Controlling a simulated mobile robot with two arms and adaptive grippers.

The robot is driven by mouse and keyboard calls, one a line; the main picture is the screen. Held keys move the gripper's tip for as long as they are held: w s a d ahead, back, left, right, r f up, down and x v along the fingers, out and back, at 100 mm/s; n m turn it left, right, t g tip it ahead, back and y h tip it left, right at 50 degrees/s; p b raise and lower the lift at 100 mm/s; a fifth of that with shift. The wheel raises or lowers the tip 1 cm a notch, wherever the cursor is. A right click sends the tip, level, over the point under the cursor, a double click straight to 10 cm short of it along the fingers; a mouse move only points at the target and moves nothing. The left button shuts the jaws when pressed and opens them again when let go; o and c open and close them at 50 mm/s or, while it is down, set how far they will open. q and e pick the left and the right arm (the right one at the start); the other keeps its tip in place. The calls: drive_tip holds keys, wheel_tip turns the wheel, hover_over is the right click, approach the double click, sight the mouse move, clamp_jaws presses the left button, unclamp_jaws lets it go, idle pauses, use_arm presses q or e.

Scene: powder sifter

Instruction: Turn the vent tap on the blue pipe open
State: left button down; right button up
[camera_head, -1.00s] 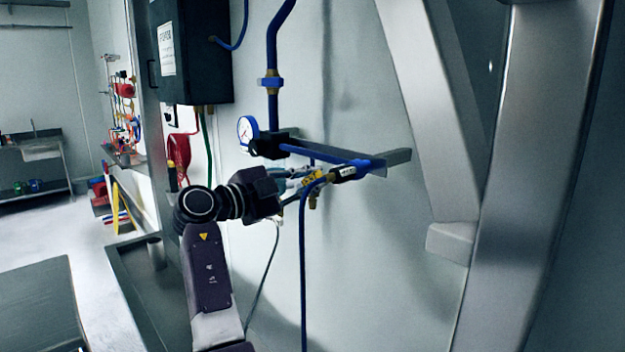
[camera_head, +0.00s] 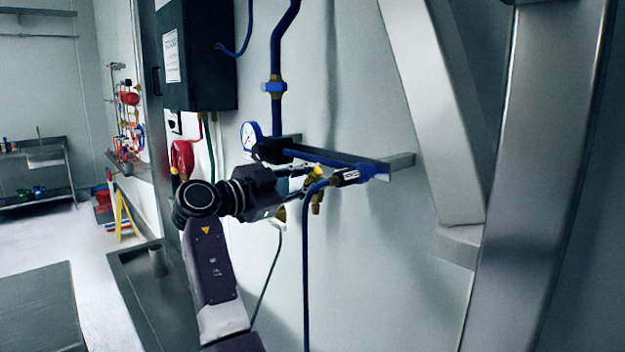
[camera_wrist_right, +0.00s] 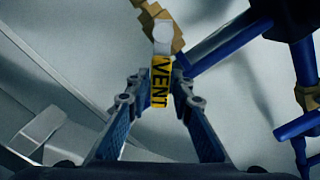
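The yellow vent tap handle, lettered "VENT" (camera_wrist_right: 161,82), is between the fingertips of my right gripper (camera_wrist_right: 160,84) in the right wrist view. The fingers stand apart on either side of it, and I cannot tell whether they touch it. The handle joins a brass fitting (camera_wrist_right: 160,28) by a pale round pivot. In the head view my right gripper (camera_head: 298,180) is at the blue pipe (camera_head: 335,155), beside the yellow and brass tap parts (camera_head: 317,193), partly hiding them. My left gripper is not in view.
A round gauge (camera_head: 251,136) sits at the pipe's left end. A metal bracket (camera_head: 400,161) holds the pipe off the wall. A blue hose (camera_head: 305,270) hangs below. A dark box (camera_head: 205,55) is above left, and a metal post (camera_head: 530,180) stands at right.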

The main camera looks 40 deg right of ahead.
drive_tip(key=shift+o, duration=1)
drive_tip(key=shift+d, duration=0.1)
drive_tip(key=s+a, duration=0.1)
drive_tip(key=a, duration=1.1)
